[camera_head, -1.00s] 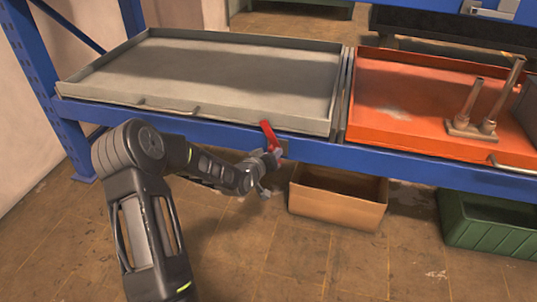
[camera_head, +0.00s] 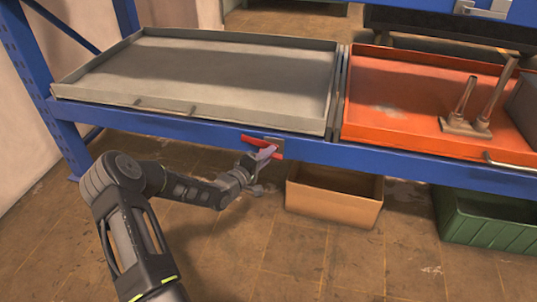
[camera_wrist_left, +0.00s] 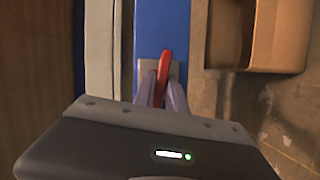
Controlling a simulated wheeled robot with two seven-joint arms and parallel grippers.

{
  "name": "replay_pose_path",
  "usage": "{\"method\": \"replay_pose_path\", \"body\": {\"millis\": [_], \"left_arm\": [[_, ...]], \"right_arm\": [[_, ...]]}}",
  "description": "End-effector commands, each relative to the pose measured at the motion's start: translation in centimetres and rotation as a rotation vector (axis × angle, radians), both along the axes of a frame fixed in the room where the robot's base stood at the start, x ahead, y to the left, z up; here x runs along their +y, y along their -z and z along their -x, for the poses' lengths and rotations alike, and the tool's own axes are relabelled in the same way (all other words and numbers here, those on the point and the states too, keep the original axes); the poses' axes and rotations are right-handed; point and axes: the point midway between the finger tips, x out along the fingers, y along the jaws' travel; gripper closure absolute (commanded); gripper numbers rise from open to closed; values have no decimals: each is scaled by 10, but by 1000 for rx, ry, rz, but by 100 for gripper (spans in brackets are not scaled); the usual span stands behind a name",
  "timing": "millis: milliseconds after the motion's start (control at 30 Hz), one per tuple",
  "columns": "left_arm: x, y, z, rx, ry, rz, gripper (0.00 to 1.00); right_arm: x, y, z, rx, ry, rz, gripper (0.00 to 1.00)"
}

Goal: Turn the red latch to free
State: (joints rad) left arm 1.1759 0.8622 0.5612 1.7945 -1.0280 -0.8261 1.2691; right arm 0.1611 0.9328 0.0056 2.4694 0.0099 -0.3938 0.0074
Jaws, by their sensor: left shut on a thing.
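The red latch (camera_head: 262,145) sits on a small grey plate (camera_head: 274,142) on the front of the blue shelf beam, below the right part of the grey tray. It lies nearly along the beam, its free end toward the left. My left gripper (camera_head: 266,153) is at the latch with its fingers shut on it. In the left wrist view the red latch (camera_wrist_left: 164,68) shows between the two fingers of the left gripper (camera_wrist_left: 163,88). The part of the latch between the fingers is partly hidden. My right gripper is not in view.
A grey tray (camera_head: 100,93) with a front handle (camera_head: 165,108) rests on the blue shelf (camera_head: 420,175). An orange tray (camera_head: 375,140) with metal pipe fittings (camera_head: 465,122) is to its right. A cardboard box (camera_head: 333,203) and a green crate (camera_head: 490,222) stand below.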

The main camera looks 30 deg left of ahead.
Motion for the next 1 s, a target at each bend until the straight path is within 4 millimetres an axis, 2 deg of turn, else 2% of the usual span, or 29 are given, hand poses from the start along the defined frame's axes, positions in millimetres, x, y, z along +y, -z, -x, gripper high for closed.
{"method": "replay_pose_path", "body": {"millis": [300,833,867,1000], "left_arm": [[1,2,0,-53,-2,152,100],[1,2,0,-63,-3,185,100],[1,2,0,-63,-3,185,83],[1,2,0,-63,-3,184,72]], "right_arm": [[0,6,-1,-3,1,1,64],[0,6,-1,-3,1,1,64],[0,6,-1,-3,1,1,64],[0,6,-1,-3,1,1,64]]}}
